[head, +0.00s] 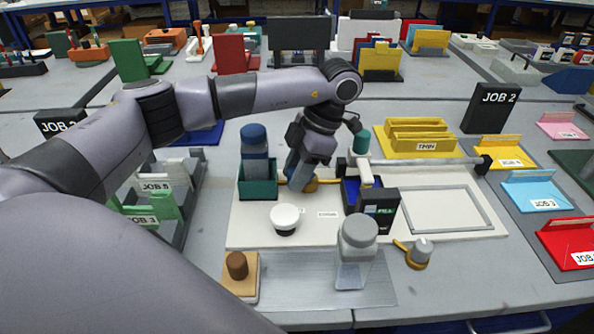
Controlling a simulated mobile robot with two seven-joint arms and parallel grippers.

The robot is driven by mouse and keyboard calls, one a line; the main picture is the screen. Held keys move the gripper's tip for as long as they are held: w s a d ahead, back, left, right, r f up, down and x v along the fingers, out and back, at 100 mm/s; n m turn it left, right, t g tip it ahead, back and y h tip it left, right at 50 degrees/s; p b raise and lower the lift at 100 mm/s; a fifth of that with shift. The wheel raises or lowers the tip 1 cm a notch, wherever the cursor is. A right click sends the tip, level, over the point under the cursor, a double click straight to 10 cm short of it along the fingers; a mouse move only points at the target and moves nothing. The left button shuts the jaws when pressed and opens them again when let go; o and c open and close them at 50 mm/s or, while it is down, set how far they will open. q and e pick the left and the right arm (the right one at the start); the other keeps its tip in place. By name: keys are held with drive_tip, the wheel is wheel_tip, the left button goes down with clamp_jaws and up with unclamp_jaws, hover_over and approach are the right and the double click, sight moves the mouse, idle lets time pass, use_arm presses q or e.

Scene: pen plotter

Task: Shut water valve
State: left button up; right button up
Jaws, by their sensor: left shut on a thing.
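My left gripper (301,178) reaches down from above at the middle of the white board, between the teal bottle holder and the dark blue box. Its fingers are shut on the brass water valve (312,185), whose thin yellow bar shows on both sides of them. The fingers hide much of the valve, so I cannot tell how far its handle is turned. A blue-capped bottle (255,146) stands in the teal holder (258,181) left of the gripper. My right gripper is not in view.
A white round knob (285,219) sits on the board in front of the gripper. A grey-lidded jar (356,250) stands on the clear front plate. The dark FILL box (380,211) is close on the right. Another brass fitting (418,254) lies front right.

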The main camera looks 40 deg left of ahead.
use_arm(q)
drive_tip(key=shift+a+m, duration=0.2)
drive_tip(key=shift+m, duration=0.3)
drive_tip(key=o, duration=1)
drive_tip(key=shift+o, duration=0.2)
drive_tip(key=shift+r, duration=0.1)
drive_tip(key=p+v, duration=0.1)
drive_tip(key=v, duration=0.4)
drive_tip(key=shift+w+d+r, duration=0.15)
drive_tip(key=shift+r, duration=0.2)
drive_tip(key=shift+w+d+r, duration=0.2)
drive_tip(key=shift+r, duration=0.35)
